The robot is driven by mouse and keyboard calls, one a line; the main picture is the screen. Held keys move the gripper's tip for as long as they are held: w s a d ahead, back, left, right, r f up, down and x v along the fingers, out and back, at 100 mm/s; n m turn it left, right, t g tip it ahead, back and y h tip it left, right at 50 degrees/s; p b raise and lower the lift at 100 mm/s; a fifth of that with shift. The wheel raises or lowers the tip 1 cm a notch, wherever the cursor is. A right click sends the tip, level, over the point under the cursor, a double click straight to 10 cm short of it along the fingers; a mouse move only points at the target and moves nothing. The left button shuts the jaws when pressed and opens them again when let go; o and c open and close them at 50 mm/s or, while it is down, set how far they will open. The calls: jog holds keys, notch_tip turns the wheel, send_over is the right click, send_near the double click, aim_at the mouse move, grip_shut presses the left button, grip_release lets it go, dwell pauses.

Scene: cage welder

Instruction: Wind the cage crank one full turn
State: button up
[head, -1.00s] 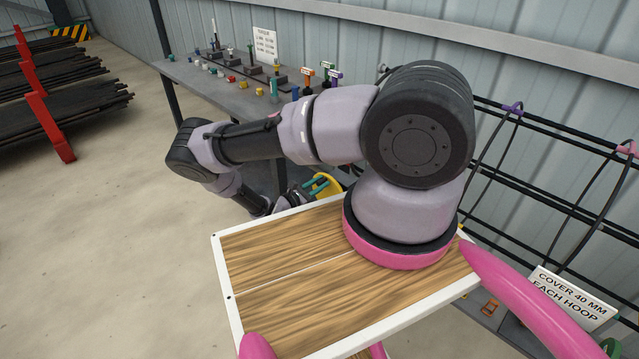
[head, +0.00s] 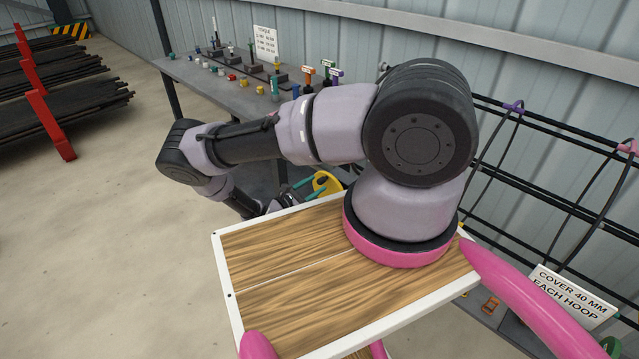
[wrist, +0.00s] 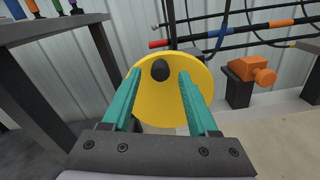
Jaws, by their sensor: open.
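The cage crank is a yellow disc (wrist: 172,107) with a dark round knob (wrist: 160,70) near its upper edge. My gripper (wrist: 159,76) is open and empty in the wrist view. Its two teal fingers appear on either side of the knob, with a gap on each side. I cannot tell how far the fingertips are from the disc in depth. In the head view, the yellow disc (head: 328,183) shows only in part behind my arm, and the knob is hidden there. A teal finger of my gripper shows beside it.
A grey bench (head: 225,97) with small coloured parts runs along the wall. Dark cage bars (head: 545,135) with hoops stand at the right, above a sign (head: 572,297). An orange part (wrist: 252,71) sits on a dark post right of the disc. Open floor lies left.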

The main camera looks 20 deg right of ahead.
jog(key=v, duration=0.7)
jog(key=shift+a, duration=0.25)
